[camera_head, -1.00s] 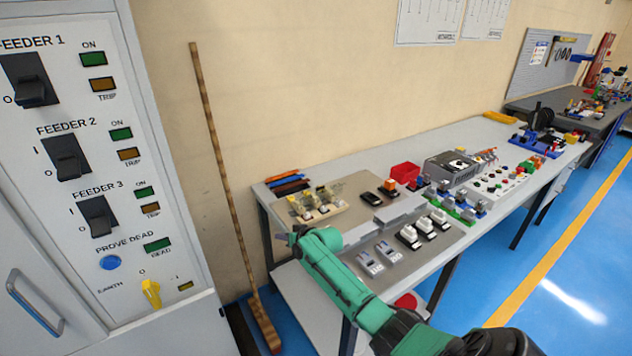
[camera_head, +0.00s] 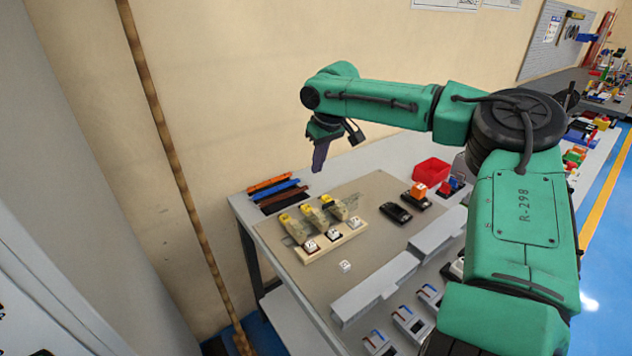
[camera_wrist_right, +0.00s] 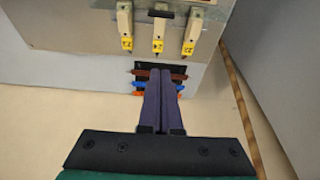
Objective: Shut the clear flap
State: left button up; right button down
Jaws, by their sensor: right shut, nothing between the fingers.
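A cream strip (camera_head: 335,243) on the bench carries three modules with yellow tops and white square pieces in front. Greyish see-through pieces, which look like clear flaps (camera_head: 294,229), stand on them; I cannot tell which is open. In the right wrist view, cream modules with yellow tags (camera_wrist_right: 158,45) show at the top; no clear flap can be made out there. My right gripper (camera_head: 319,168) is shut and empty, pointing down above the bench's back edge, behind the strip and apart from it. Its dark fingers also show in the right wrist view (camera_wrist_right: 160,74). My left gripper is out of view.
Orange, blue and brown bars (camera_head: 280,190) lie at the bench's back left corner. Black blocks (camera_head: 396,212), a red bin (camera_head: 431,172) and a grey trunking (camera_head: 375,288) stand to the right. A small white cube (camera_head: 345,266) lies in front. A striped pole (camera_head: 170,150) leans at the left.

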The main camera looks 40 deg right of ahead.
aim_at(330, 215)
jog(key=x, duration=0.5)
jog(key=s+x, duration=0.1)
jog(key=x, duration=0.2)
jog(key=shift+f+p, duration=0.15)
jog(key=shift+p, duration=0.2)
jog(key=shift+s+p, duration=0.15)
jog(key=shift+p, duration=0.15)
jog(key=s+p, duration=0.1)
jog(key=s, duration=0.2)
jog(key=shift+s+a, duration=0.15)
jog(key=shift+s, duration=0.25)
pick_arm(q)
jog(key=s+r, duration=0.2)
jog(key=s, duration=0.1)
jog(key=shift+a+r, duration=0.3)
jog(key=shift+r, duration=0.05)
